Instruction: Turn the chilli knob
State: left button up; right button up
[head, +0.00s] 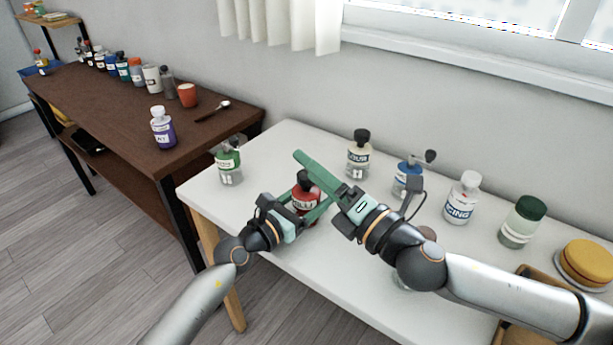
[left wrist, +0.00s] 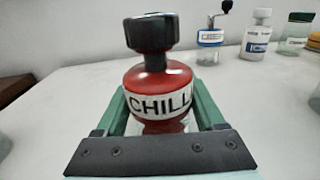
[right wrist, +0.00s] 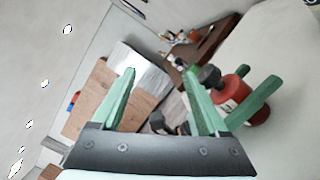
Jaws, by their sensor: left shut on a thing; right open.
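The chilli bottle (head: 305,204) is red with a white label and stands upright near the front of the white table. Its dark knob (left wrist: 150,33) sits on top, in full view in the left wrist view. My left gripper (left wrist: 160,100) is shut on the bottle's body, one finger on each side, below the knob. My right gripper (head: 308,162) is open and empty, above and beside the bottle, and partly covers it in the head view. In the right wrist view the bottle (right wrist: 236,97) and knob lie right of the right gripper's fingers, not between them.
A green-labelled bottle (head: 229,165) stands to the left on the white table (head: 265,150). A dark-capped bottle (head: 358,158), a blue grinder with a crank (head: 407,180) and a white bottle (head: 461,200) stand behind and to the right. A brown table (head: 110,105) holds several jars.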

aim_at(310, 184)
jog(key=shift+s+d+f+n+t+h, duration=1.2)
jog(key=shift+s+f+n+h, duration=0.8)
jog(key=shift+f+n+h, duration=1.6)
jog(key=shift+n+y, duration=0.6)
jog(key=shift+y, duration=0.1)
jog(key=x, duration=0.7)
jog(key=r+x, duration=0.1)
jog(key=x, duration=0.3)
jog(key=shift+d, duration=0.15)
grip_shut()
